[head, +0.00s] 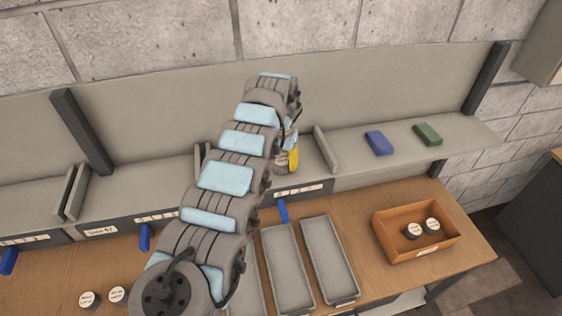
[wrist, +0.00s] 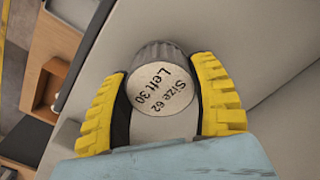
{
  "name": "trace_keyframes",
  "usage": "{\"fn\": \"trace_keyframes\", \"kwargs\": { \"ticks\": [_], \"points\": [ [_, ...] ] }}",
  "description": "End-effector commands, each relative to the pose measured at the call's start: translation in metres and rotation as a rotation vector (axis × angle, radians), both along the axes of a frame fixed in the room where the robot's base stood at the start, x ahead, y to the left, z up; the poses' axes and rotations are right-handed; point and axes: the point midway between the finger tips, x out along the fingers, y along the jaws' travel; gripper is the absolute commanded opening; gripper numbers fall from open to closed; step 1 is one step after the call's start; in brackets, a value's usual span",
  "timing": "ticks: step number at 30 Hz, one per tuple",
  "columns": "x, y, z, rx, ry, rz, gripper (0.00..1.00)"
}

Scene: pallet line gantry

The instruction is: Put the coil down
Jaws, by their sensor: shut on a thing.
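My gripper (wrist: 163,72) is shut on a coil (wrist: 158,88), a short grey ridged cylinder with a pale end face reading "Size 62 Left 30". The yellow fingers press on its two sides. In the head view my arm hides much of the gripper; a yellow finger and part of the coil (head: 281,168) show at the grey shelf (head: 345,168), just left of an upright divider (head: 326,150). I cannot tell whether the coil touches the shelf.
The shelf also bears a blue block (head: 379,143) and a green block (head: 428,134). Below, the wooden bench holds grey trays (head: 328,260) and an orange-brown box (head: 417,259) with two coils (head: 413,231). Two more coils (head: 88,300) stand at the bench's left.

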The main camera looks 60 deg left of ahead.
Motion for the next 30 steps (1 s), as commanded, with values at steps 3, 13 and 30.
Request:
{"fn": "trace_keyframes", "kwargs": {
  "ticks": [3,13,30],
  "points": [
    [0.0,0.0,-0.002,0.0,0.0,0.0,0.64],
    [0.0,0.0,-0.002,0.0,0.0,0.0,0.88],
    [0.002,0.0,0.069,0.005,-0.002,-0.001,0.88]
  ]
}}
